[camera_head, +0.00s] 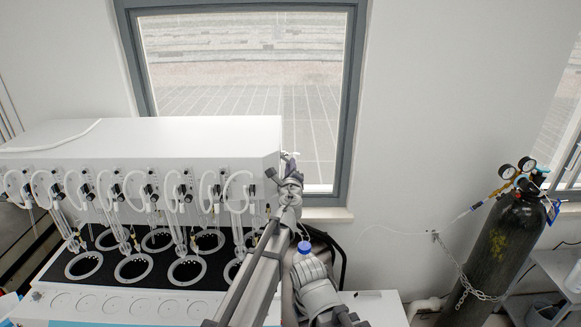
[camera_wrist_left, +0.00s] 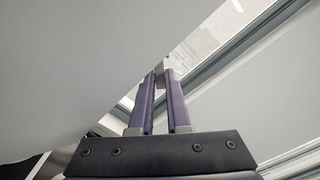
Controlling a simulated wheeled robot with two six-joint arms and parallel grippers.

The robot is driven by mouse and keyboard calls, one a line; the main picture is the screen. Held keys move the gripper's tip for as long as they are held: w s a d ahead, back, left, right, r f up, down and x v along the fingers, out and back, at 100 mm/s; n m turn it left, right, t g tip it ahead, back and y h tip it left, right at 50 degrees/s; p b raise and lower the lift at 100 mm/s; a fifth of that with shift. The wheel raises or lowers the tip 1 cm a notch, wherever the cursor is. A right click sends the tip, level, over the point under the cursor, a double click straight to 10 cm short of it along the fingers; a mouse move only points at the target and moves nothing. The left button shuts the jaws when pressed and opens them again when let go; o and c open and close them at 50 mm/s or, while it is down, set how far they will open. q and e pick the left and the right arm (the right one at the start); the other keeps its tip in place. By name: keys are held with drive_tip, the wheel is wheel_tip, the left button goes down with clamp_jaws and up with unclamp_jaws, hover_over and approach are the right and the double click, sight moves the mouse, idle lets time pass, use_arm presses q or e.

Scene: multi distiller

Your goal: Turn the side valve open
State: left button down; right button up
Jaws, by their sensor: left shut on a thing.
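The multi distiller (camera_head: 225,135) is a long white cabinet on the left in the head view. The side valve (camera_head: 290,155) shows as a small pale fitting at its right end, mostly hidden behind my left gripper (camera_head: 292,172). My left gripper is at this fitting, with its fingers close together. In the left wrist view, the two purple fingers (camera_wrist_left: 162,76) reach forward, and a small grey piece (camera_wrist_left: 166,67) shows between their tips. The gripper is shut on the side valve. How far the valve is turned cannot be made out. My right gripper is not in view.
Glass tubes and several ring-shaped holders (camera_head: 134,267) line the distiller's front. A window (camera_head: 240,60) is behind it. A dark gas cylinder (camera_head: 508,250) with gauges stands chained at right. Bare wall lies between.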

use_arm(q)
drive_tip(key=shift+d+r+n+p, duration=0.15)
drive_tip(key=shift+r+n+p, duration=0.2)
drive_tip(key=shift+n, duration=1)
drive_tip(key=shift+d+r+n+p, duration=0.1)
drive_tip(key=shift+r+n+p, duration=0.3)
drive_tip(key=shift+n, duration=0.9)
drive_tip(key=shift+d+r+n+p, duration=0.15)
drive_tip(key=shift+r+n+p, duration=0.2)
drive_tip(key=shift+n, duration=1)
drive_tip(key=c, duration=0.9)
unclamp_jaws()
drive_tip(key=s, duration=0.8)
